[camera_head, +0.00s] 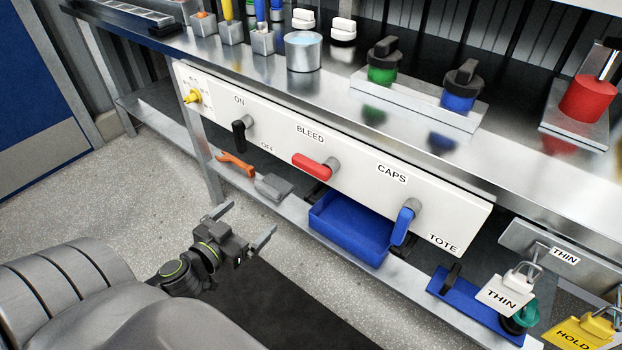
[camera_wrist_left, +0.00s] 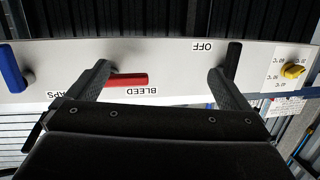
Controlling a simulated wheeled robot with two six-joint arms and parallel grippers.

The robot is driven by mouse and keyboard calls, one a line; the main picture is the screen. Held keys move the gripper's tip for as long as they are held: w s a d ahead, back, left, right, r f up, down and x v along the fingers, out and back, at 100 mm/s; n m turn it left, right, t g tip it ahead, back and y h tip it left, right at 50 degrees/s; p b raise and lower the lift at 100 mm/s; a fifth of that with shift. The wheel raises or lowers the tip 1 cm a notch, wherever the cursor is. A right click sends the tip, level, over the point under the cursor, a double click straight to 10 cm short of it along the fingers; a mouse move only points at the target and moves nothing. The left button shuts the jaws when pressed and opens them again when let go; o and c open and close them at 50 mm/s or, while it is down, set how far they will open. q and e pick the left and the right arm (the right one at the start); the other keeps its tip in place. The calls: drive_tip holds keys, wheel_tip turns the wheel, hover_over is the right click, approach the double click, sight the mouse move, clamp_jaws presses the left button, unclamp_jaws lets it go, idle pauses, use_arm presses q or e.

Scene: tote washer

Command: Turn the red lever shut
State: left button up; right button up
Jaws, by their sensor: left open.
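The red lever (camera_head: 312,166) is on the white front panel (camera_head: 350,187) under the label BLEED. It lies nearly along the panel, its free end pointing left from a grey pivot at its right end. My left gripper (camera_head: 244,225) is open and empty, in front of and below the panel, apart from the lever. In the left wrist view the red lever (camera_wrist_left: 129,80) shows upside down beyond the jaws, near one fingertip. My left gripper (camera_wrist_left: 162,85) has its fingers spread wide there. My right gripper is not in view.
A black lever (camera_head: 239,134) hangs left of the red one and a blue lever (camera_head: 403,226) hangs right, under CAPS. A yellow knob (camera_head: 192,97) is at the panel's left end. A blue bin (camera_head: 350,228) stands on the shelf below.

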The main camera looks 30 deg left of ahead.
use_arm(q)
drive_tip(key=s+d+r+t+h+b, duration=0.1)
drive_tip(key=d+r+t+h+b, duration=0.1)
drive_tip(key=d+r, duration=0.4)
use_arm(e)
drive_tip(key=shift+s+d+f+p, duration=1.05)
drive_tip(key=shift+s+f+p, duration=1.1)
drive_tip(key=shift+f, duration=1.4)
use_arm(q)
drive_tip(key=b, duration=0.1)
approach(307, 168)
drive_tip(key=shift+w, duration=0.75)
drive_tip(key=shift+m, duration=0.4)
drive_tip(key=w+b, duration=0.1)
drive_tip(key=w, duration=0.3)
drive_tip(key=w+b, duration=0.1)
drive_tip(key=w, duration=0.2)
drive_tip(key=shift+w+d, duration=0.2)
drive_tip(key=shift+w, duration=0.2)
drive_tip(key=shift+w+d, duration=0.1)
drive_tip(key=shift+w, duration=0.75)
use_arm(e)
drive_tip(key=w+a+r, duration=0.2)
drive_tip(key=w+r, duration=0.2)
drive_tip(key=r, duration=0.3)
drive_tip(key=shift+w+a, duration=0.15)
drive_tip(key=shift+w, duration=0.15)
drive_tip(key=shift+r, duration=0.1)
